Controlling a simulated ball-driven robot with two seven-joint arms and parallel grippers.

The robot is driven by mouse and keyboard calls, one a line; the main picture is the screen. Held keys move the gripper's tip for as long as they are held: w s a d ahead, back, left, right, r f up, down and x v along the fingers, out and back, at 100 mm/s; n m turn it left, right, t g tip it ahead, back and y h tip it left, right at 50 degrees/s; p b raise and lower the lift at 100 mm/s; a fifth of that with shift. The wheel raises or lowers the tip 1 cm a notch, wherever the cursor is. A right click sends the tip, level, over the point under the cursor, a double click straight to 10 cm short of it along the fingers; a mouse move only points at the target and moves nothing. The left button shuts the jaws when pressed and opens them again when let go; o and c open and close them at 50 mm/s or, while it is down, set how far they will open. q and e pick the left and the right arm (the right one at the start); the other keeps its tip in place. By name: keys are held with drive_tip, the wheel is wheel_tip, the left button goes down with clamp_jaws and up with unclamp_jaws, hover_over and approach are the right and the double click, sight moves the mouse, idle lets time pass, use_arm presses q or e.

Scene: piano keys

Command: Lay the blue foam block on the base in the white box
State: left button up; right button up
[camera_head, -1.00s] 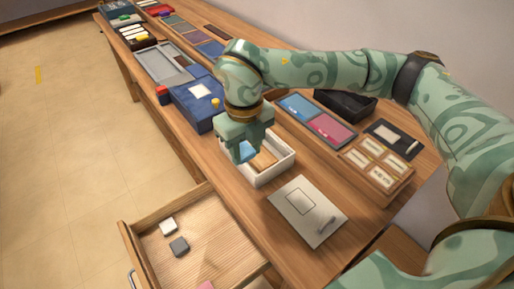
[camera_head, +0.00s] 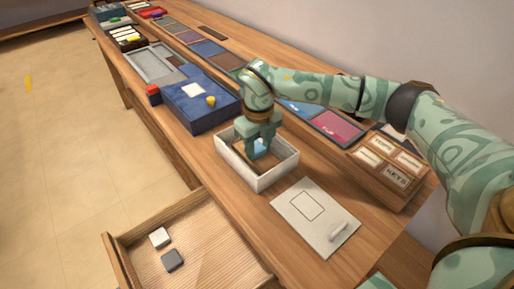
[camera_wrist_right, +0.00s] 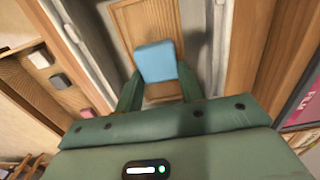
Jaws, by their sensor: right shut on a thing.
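The blue foam block (camera_wrist_right: 155,62) is held between the fingertips of my right gripper (camera_wrist_right: 158,88); in the head view a small part of the block (camera_head: 262,144) shows between the fingers. My right gripper (camera_head: 260,152) points down into the open white box (camera_head: 262,181). The wooden base (camera_wrist_right: 148,24) lies inside the box, behind and below the block in the wrist view. I cannot tell whether the block touches the base. My left gripper is not in view.
A white panel with a handle (camera_head: 315,218) lies in front of the box. A blue box (camera_head: 200,105) stands to its left, and a wooden labelled case (camera_head: 388,172) to its right. An open drawer (camera_head: 205,235) with small blocks juts out below.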

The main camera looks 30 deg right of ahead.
sight(258, 150)
drive_tip(key=shift+r, duration=0.1)
drive_tip(key=o, duration=0.9)
drive_tip(key=shift+o, duration=0.2)
use_arm(q)
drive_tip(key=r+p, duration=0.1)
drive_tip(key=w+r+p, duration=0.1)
drive_tip(key=p, duration=0.1)
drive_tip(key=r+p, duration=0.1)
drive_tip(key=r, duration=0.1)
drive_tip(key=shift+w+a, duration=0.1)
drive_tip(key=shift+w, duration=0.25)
use_arm(e)
wheel_tip(258, 150, up, 12)
